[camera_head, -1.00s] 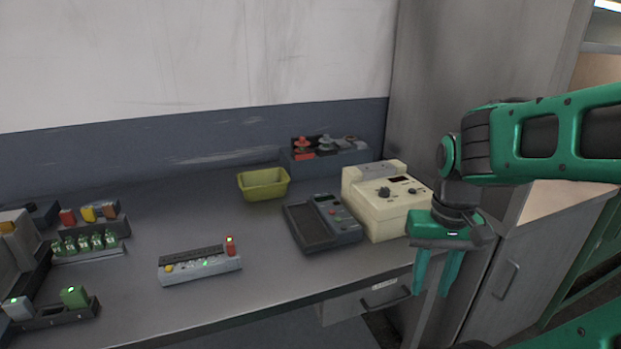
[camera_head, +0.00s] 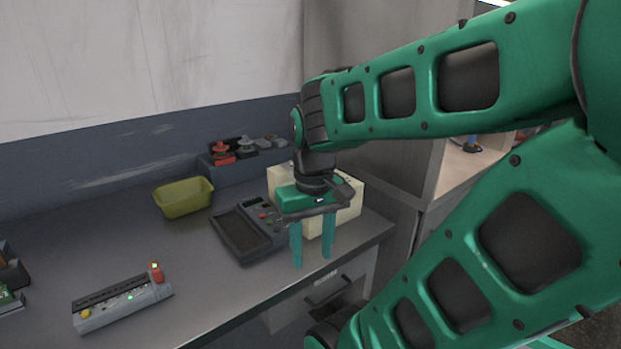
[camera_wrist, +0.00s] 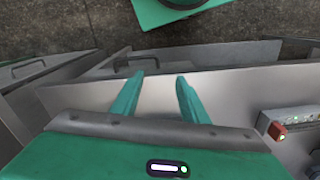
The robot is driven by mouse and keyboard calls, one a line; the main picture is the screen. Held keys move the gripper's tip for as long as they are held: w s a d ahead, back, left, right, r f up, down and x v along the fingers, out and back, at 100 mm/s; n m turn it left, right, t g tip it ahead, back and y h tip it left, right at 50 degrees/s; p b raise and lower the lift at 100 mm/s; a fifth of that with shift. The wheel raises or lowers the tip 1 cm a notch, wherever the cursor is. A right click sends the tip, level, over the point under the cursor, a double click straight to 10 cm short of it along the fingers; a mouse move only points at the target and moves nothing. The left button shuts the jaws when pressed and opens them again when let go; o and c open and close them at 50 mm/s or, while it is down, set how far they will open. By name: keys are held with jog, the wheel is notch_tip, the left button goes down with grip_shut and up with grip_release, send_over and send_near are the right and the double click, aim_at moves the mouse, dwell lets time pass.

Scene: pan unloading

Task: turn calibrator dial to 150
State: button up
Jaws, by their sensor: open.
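The cream box-shaped device (camera_head: 353,190), likely the calibrator, stands at the right end of the counter. My arm and gripper cover most of its front in the head view, so its dial is hidden. My gripper (camera_head: 312,260) points down in front of the device, near the counter's front edge. Its two teal fingers are apart with nothing between them. In the wrist view the open fingers (camera_wrist: 159,78) reach out over the bare counter; the device and dial are not seen there.
A dark grey meter (camera_head: 243,235) lies just left of the cream device. A yellow-green bin (camera_head: 183,198), a rack with red and grey parts (camera_head: 232,155) and a grey button strip (camera_head: 122,301) are also on the counter. A drawer (camera_head: 325,290) is below.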

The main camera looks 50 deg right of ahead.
jog(key=w+d+r+n, duration=1.2)
jog(key=w+d+r, duration=0.1)
jog(key=d+r, duration=0.3)
notch_tip(320, 180, down, 11)
jog(key=shift+r, duration=0.1)
